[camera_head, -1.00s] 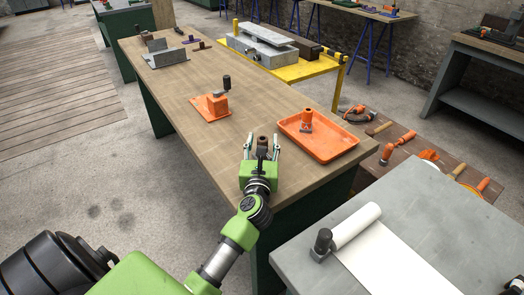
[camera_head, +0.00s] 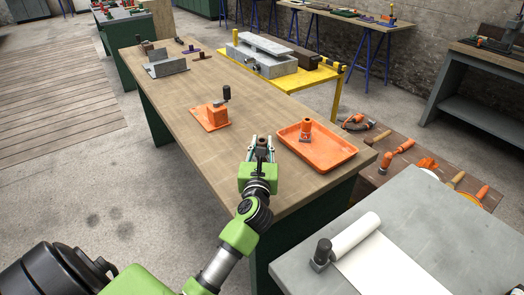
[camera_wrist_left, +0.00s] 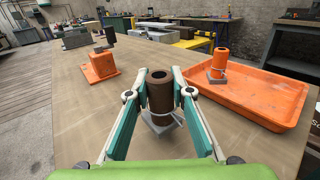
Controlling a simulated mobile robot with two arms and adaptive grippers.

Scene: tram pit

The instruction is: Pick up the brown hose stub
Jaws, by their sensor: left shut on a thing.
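The brown hose stub (camera_wrist_left: 160,92) is a dark upright tube with an open top, with a grey piece at its lower end. In the head view it (camera_head: 262,144) is near the front end of the wooden workbench (camera_head: 200,160), left of the orange tray. My left gripper (camera_head: 261,141) is shut on it; in the left wrist view its fingers (camera_wrist_left: 160,80) press it from both sides. I cannot tell whether the stub touches the bench. My right gripper is not in view.
The orange tray (camera_head: 340,158) holds an orange tube (camera_head: 306,128) with a grey foot. An orange block with a crank (camera_head: 212,116) is farther left. Grey metal pieces (camera_head: 165,66) lie at the bench's far end. A grey table with a white roll (camera_head: 355,232) is at right front.

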